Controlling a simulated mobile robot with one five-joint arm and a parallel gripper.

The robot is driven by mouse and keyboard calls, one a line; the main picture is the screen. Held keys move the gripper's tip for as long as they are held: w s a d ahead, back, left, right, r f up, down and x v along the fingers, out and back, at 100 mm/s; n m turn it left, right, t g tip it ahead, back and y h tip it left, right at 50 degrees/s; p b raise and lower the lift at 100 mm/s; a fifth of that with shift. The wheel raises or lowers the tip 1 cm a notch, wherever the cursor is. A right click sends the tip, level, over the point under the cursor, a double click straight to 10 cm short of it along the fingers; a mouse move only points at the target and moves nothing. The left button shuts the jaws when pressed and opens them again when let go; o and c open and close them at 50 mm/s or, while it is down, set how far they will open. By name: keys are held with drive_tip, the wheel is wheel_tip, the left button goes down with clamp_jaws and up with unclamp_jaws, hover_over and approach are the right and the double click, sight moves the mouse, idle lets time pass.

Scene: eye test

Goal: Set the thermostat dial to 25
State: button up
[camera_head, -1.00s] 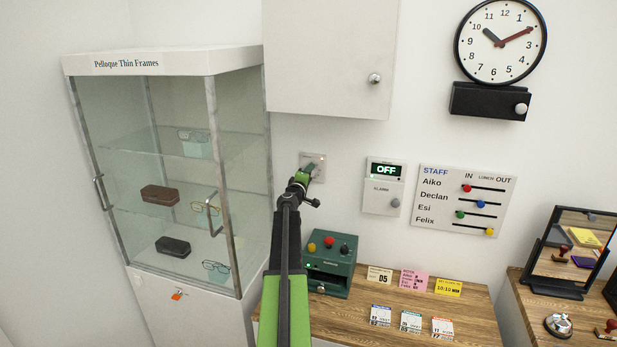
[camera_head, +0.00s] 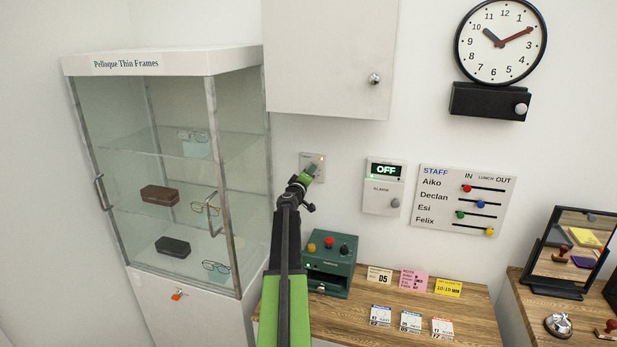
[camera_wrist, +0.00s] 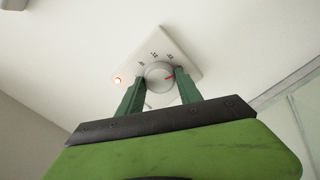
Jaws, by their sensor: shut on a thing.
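The thermostat plate (camera_head: 305,158) is a small pale square on the wall, partly hidden by my gripper (camera_head: 313,170). In the wrist view the plate (camera_wrist: 181,46) fills the upper middle. Small dark numbers stand around the dial but are too small to read surely. An orange light (camera_wrist: 117,79) glows at the plate's left corner. My gripper (camera_wrist: 159,84) has its two green fingers at either side of the dial, shut on it.
The glass display case (camera_head: 209,120) stands close to the left of my arm. A white wall cabinet (camera_head: 330,55) hangs above. A green box with knobs (camera_head: 331,265) sits below on the wooden counter (camera_head: 390,325). An alarm panel (camera_head: 384,188) reading OFF is to the right.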

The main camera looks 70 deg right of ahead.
drive_tip(key=shift+w, duration=0.1)
drive_tip(key=o, duration=1.4)
drive_tip(key=a, duration=1.1)
drive_tip(key=s+a, duration=0.1)
drive_tip(key=a, duration=0.5)
drive_tip(key=shift+s+a, duration=0.1)
drive_tip(key=shift+a, duration=0.15)
